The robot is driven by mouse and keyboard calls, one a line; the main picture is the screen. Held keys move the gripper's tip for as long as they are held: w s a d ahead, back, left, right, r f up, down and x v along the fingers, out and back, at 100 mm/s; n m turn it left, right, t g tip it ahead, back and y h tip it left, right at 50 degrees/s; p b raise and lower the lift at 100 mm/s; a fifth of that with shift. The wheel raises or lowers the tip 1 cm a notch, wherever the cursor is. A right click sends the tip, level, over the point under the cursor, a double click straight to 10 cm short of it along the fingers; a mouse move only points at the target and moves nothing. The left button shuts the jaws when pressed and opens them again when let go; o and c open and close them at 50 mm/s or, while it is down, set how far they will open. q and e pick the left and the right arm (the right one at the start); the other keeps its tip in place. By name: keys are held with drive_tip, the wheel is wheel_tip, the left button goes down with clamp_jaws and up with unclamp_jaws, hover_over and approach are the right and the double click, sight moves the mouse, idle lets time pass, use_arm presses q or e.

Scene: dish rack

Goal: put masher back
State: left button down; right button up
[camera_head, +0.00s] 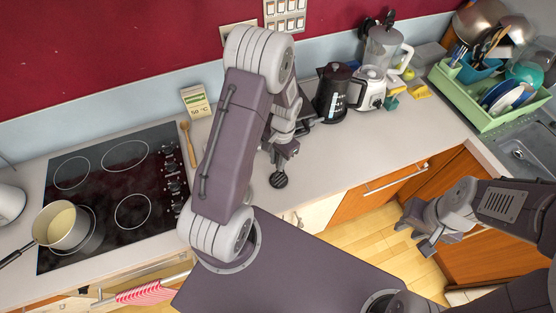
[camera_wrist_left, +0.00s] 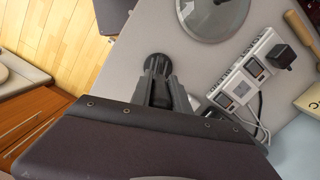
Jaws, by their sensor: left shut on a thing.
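The masher (camera_head: 279,180) has a dark, round, slotted head that hangs below my left gripper (camera_head: 285,150), above the worktop near its front edge. In the left wrist view, the masher head (camera_wrist_left: 158,62) shows as a black disc just beyond the fingers of my left gripper (camera_wrist_left: 158,85). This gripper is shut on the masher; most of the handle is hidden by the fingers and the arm. My right gripper (camera_head: 416,233) is empty, its fingers apart, over the floor in front of the orange cabinets.
The hob (camera_head: 110,190) with a pot (camera_head: 62,226) is at left. A black kettle (camera_head: 335,92) and a blender (camera_head: 382,58) stand at the back. A green dish rack (camera_head: 478,108) is at the right by the sink. A power strip (camera_wrist_left: 243,85) lies on the worktop. The worktop's middle is clear.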

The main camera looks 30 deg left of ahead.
use_arm(q)
drive_tip(key=shift+f, duration=0.15)
drive_tip(key=c, duration=1.2)
unclamp_jaws()
drive_tip(key=shift+o, duration=0.2)
drive_tip(key=c, duration=0.4)
drive_tip(key=shift+w+d+r+p, duration=0.1)
drive_tip(key=shift+w+r+p, duration=0.05)
drive_tip(key=shift+r+p, duration=1.05)
drive_tip(key=shift+w+r+p, duration=0.15)
drive_tip(key=shift+r+p, duration=0.9)
drive_tip(key=shift+r, duration=0.3)
drive_tip(key=shift+w+d+r+p, duration=0.1)
drive_tip(key=shift+w+r+p, duration=0.05)
drive_tip(key=shift+r+p, duration=1.05)
drive_tip(key=shift+r, duration=0.1)
